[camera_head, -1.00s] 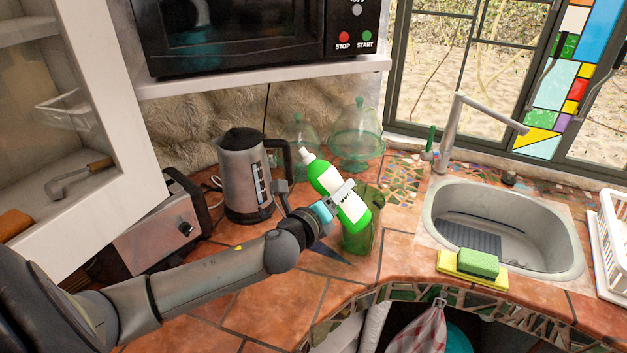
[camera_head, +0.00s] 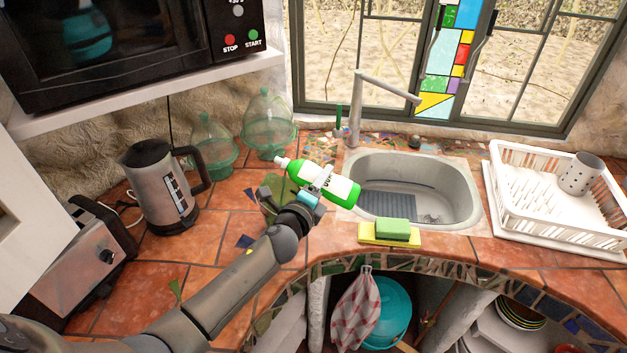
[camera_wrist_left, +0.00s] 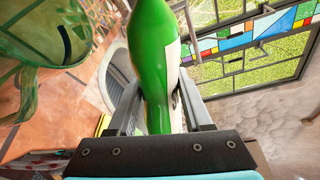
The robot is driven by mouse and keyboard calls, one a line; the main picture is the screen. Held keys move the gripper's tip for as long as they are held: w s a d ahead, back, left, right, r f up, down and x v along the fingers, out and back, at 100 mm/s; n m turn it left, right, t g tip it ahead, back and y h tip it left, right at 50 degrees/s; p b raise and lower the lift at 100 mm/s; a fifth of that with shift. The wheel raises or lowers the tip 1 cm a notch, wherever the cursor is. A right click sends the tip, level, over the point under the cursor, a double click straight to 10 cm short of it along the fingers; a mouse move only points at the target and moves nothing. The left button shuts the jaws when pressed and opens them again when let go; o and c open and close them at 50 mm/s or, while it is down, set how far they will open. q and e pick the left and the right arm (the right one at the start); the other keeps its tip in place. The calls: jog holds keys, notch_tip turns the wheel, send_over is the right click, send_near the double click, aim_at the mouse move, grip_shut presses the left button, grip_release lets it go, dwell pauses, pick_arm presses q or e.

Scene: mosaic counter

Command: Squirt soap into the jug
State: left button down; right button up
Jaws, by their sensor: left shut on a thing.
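A green soap bottle (camera_head: 343,188) with a white label and white nozzle is held by my left gripper (camera_head: 322,183), which is shut around its body. The bottle is tilted well over, with its nozzle at the upper left and its base at the lower right. The green glass jug (camera_head: 275,186) stands on the counter beside and partly behind the bottle and gripper, so much of it is hidden. In the left wrist view the bottle (camera_wrist_left: 152,60) stands between the fingers, and the see-through jug (camera_wrist_left: 35,45) is at the left, apart from the bottle. My right gripper is not in view.
A metal kettle (camera_head: 160,190) and a toaster (camera_head: 95,255) stand left. Two green glass domes (camera_head: 268,125) are at the back. The sink (camera_head: 462,195), a sponge (camera_head: 392,229) and a white dish rack (camera_head: 500,200) are to the right. Bare tiles lie in front of the kettle.

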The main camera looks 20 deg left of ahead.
pick_arm(q)
jog(key=r+n, duration=0.1)
jog(key=r+n+p, duration=0.1)
jog(key=n, duration=0.1)
jog(key=r+n, duration=0.1)
jog(key=n, duration=0.1)
jog(key=shift+w+d+r+h+p, duration=0.1)
jog(key=shift+d+r+h+p, duration=0.2)
jog(key=shift+h+p, duration=0.1)
jog(key=r+n+p, duration=0.1)
jog(key=a+r+n+p, duration=0.1)
jog(key=n, duration=0.1)
jog(key=shift+r+t, duration=0.3)
jog(key=shift+t, duration=0.1)
jog(key=shift+a+r+n, duration=0.2)
jog(key=shift+r+n, duration=0.05)
jog(key=shift+n, duration=0.05)
jog(key=shift+f, duration=0.1)
